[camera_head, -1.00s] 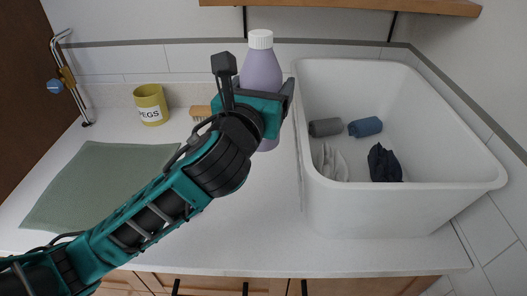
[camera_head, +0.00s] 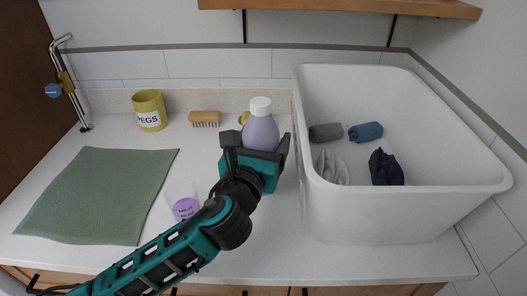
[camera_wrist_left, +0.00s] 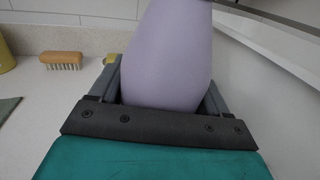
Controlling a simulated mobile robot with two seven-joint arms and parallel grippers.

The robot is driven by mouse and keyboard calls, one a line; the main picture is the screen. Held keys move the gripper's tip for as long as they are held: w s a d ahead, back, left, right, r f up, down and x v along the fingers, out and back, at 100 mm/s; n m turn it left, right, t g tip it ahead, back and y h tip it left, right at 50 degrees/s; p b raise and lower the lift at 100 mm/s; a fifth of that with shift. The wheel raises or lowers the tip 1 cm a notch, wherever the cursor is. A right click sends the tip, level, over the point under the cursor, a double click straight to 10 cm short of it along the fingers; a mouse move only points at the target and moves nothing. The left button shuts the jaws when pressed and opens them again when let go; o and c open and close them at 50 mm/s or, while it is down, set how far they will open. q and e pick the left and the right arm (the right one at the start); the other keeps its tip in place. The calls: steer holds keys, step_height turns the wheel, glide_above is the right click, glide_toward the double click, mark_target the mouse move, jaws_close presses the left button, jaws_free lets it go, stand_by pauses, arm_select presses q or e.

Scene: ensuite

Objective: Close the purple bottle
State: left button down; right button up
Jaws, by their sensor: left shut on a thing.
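The purple bottle (camera_head: 261,129) stands upright on the counter, beside the left wall of the white sink, with a white cap (camera_head: 260,105) on its neck. My left gripper (camera_head: 257,150) is shut on the bottle's body from the front. In the left wrist view the bottle (camera_wrist_left: 170,55) fills the space between the fingers, and its top is out of the picture. Whether the cap is fully tightened cannot be told. A clear cup with purple contents (camera_head: 184,206) stands on the counter left of my arm. My right gripper is not in view.
The white sink (camera_head: 400,212) holds grey, blue, white and black cloths. A yellow pegs pot (camera_head: 150,110), a wooden brush (camera_head: 205,118) and a green mat (camera_head: 98,195) are on the left. A wooden shelf (camera_head: 340,7) hangs above.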

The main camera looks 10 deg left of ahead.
arm_select(q)
steer(key=shift+f, duration=1.15)
steer(key=shift+f, duration=0.15)
jaws_free()
steer(key=s, duration=1.2)
steer(key=shift+a+b, duration=0.35)
steer(key=shift+b, duration=0.05)
